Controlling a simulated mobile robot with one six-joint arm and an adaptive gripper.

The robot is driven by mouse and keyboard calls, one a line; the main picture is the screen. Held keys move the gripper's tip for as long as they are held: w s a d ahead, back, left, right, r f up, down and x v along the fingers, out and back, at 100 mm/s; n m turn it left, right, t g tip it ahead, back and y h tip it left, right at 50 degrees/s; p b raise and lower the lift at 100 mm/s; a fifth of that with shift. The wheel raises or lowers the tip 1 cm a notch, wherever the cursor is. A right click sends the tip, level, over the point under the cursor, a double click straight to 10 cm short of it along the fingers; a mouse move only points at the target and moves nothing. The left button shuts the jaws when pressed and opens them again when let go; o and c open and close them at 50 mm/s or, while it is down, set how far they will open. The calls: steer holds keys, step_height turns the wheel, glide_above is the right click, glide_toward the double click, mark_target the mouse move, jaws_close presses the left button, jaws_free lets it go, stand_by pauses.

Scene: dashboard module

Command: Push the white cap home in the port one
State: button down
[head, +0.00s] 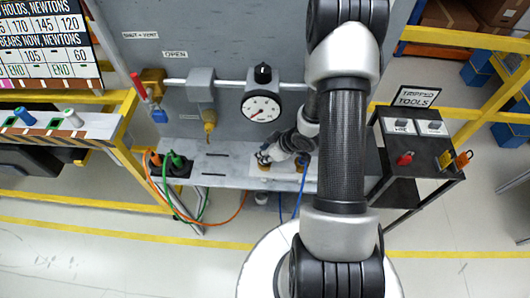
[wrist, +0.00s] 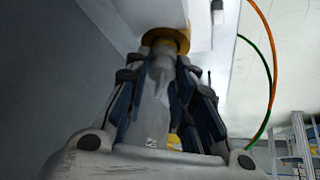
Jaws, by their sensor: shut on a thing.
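My gripper (head: 264,157) is low over the white plate on the grey bench, in front of the gauge. In the wrist view my gripper (wrist: 163,62) has its fingers closed around a pale, whitish piece (wrist: 158,88), which looks like the white cap. The piece points at a brass ring (wrist: 165,38), which looks like the port, on the underside of the white plate as pictured. Fingertips and piece are close against the ring; I cannot tell how deep the piece sits. In the head view the cap is hidden by my gripper.
A pressure gauge (head: 263,107) and pipe with valves stand behind the bench (head: 220,172). Orange (head: 226,221) and green hoses hang at the left, blue hoses below. A black tool stand (head: 420,150) is at the right, a cap rack (head: 55,122) at the left.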

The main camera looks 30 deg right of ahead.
steer(key=shift+f, duration=0.25)
stand_by(0.3)
steer(key=c, duration=1.3)
jaws_free()
steer(key=v, duration=1.2)
